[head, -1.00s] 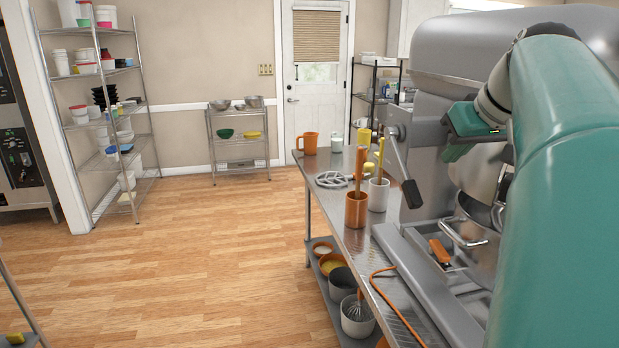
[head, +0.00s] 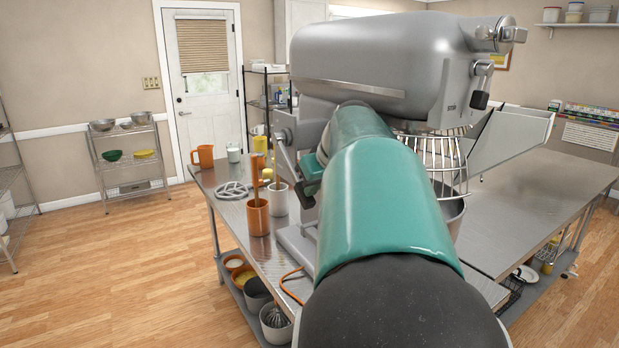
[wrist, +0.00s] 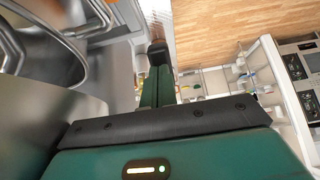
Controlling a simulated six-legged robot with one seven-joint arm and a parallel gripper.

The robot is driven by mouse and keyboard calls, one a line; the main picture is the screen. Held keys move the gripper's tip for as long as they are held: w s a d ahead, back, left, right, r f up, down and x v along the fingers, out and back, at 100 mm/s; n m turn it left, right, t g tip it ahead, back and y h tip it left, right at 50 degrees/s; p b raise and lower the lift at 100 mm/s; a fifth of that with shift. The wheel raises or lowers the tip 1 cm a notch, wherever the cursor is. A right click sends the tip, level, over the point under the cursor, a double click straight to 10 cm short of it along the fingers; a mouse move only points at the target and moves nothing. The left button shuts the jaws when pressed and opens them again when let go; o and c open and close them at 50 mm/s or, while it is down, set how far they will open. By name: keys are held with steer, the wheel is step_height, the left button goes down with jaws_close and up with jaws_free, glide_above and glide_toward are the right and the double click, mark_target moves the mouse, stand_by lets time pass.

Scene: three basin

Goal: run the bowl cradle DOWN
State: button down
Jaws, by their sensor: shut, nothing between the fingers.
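The large grey stand mixer (head: 380,65) stands on the steel table, with a wire whisk (head: 440,160) above the metal bowl (head: 452,212). My arm hides most of the column and the cradle. The crank (head: 287,162) sticks out from the mixer's left side and slants down; its lower end is hard to separate from my gripper. My gripper (head: 311,172) is shut and empty, close beside the crank. In the wrist view its narrow green fingers (wrist: 155,88) point away, with a black piece (wrist: 157,50) at their far end, perhaps the crank's grip. The bowl (wrist: 75,70) shows left of them.
An orange container (head: 257,217) and a white one (head: 278,198) holding utensils stand on the table left of the mixer, near a flat beater (head: 233,190). An orange mug (head: 203,155) is farther back. The wooden floor at left is clear.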

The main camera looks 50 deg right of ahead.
mark_target(302, 205)
steer(key=shift+w+f, duration=0.1)
steer(key=shift+f, duration=0.05)
stand_by(0.3)
steer(key=shift+w+d+f+t+h, duration=0.15)
steer(key=shift+w+f+t, duration=0.15)
steer(key=shift+f, duration=0.2)
steer(key=shift+w+f+t+h, duration=0.15)
steer(key=shift+f+t, duration=0.25)
steer(key=shift+f, duration=0.1)
steer(key=shift+t, duration=0.9)
steer(key=x, duration=0.3)
steer(key=f+x, duration=0.1)
steer(key=x, duration=0.1)
steer(key=shift+s+f, duration=0.15)
steer(key=shift+f, duration=0.05)
steer(key=r+x, duration=0.1)
steer(key=x, duration=0.7)
steer(key=shift+w+d, duration=0.35)
steer(key=shift+w, duration=0.2)
steer(key=shift+w, duration=0.1)
steer(key=shift+f, duration=0.15)
